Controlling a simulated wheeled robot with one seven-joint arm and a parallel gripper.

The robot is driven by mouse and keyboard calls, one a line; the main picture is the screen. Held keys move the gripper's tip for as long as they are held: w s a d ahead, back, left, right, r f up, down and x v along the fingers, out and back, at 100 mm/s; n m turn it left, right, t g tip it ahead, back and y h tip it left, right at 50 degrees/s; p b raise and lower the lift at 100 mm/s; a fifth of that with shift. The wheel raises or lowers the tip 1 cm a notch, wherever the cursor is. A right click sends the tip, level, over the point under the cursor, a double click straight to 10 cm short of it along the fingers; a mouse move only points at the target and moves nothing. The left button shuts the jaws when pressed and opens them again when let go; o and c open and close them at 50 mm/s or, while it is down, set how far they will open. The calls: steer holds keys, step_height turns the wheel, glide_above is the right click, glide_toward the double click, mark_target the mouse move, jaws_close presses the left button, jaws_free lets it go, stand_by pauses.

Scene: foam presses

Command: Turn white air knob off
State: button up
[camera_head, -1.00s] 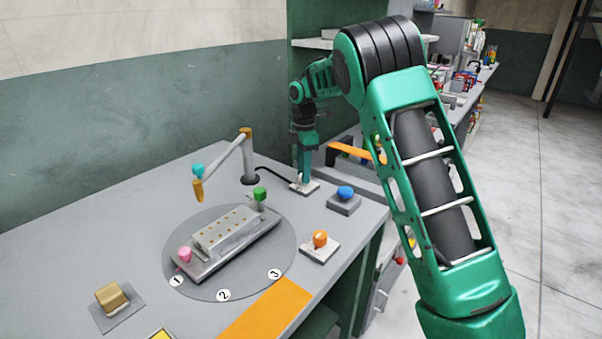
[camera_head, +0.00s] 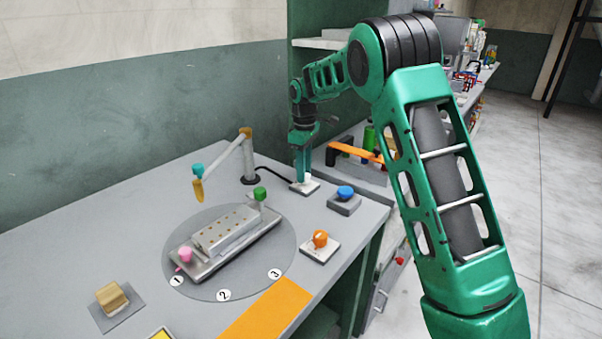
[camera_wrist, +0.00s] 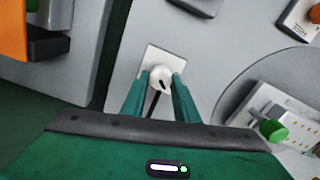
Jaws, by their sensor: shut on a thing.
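The white knob (camera_wrist: 160,79) sits on a small white plate (camera_wrist: 158,58) and carries a dark pointer mark that runs slantwise in the wrist view. My gripper (camera_wrist: 159,92) is shut on it, with one green finger on each side. In the head view my gripper (camera_head: 304,177) comes down on the white plate (camera_head: 304,187) near the back right of the grey table. There the fingers hide most of the knob.
The blue knob (camera_head: 345,193) and orange knob (camera_head: 320,239) stand in front of my gripper. A jointed arm on a post (camera_head: 249,160) is to the left, with a black cable near my gripper. The metal block (camera_head: 228,229) lies on a round plate (camera_head: 210,285).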

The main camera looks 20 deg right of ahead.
steer(key=m, duration=0.4)
steer(key=shift+d+m, duration=0.1)
steer(key=shift+m, duration=0.2)
steer(key=m, duration=0.4)
steer(key=shift+m, duration=0.4)
steer(key=o, duration=1.1)
steer(key=shift+c, duration=0.2)
